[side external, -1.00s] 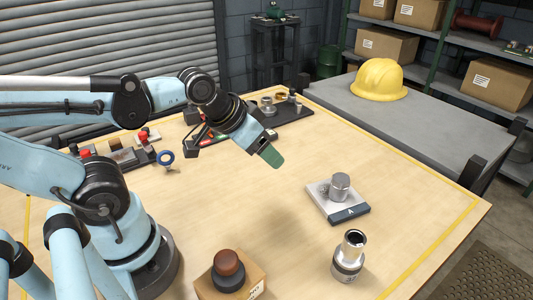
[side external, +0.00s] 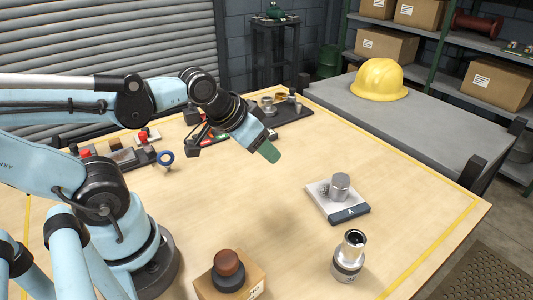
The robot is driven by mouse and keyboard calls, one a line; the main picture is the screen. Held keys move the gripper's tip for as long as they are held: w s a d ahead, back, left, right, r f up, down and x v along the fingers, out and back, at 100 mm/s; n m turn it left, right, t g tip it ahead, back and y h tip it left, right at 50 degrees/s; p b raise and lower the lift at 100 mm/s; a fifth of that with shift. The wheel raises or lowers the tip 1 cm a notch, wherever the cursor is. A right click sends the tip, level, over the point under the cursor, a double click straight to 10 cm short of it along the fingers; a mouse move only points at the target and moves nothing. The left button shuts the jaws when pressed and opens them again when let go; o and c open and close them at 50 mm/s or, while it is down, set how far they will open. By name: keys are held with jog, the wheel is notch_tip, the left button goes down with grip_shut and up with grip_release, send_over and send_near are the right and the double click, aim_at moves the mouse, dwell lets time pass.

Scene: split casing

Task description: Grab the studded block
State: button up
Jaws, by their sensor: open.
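My gripper (side external: 269,152), with a green fingertip showing, hangs above the middle of the table, open and with nothing seen in it. No part is plainly recognisable as the studded block. A grey metal cylinder (side external: 340,187) stands on a white and dark plate marked A (side external: 349,215), to the right of and nearer than my gripper. A darker small area beside the cylinder is too small to make out. A silver hollow-topped cylindrical part (side external: 348,262) stands near the front right. My gripper is apart from all of these.
A box (side external: 256,283) with a brown and black knob (side external: 228,264) on it stands at the front. Dark trays of small parts lie at the left (side external: 115,157) and back (side external: 291,112). The table's middle (side external: 240,200) is clear.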

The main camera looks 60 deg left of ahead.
jog(key=w+a+n+t+y, duration=0.1)
jog(key=w+a+n+y, duration=0.25)
jog(key=a, duration=0.45)
jog(key=n+g+y, duration=0.2)
jog(key=n+y, duration=0.6)
jog(key=n, duration=0.1)
send_near(190, 104)
jog(key=shift+m, duration=0.25)
jog(key=shift+x, duration=5.25)
jog(key=shift+r, duration=0.1)
grip_shut()
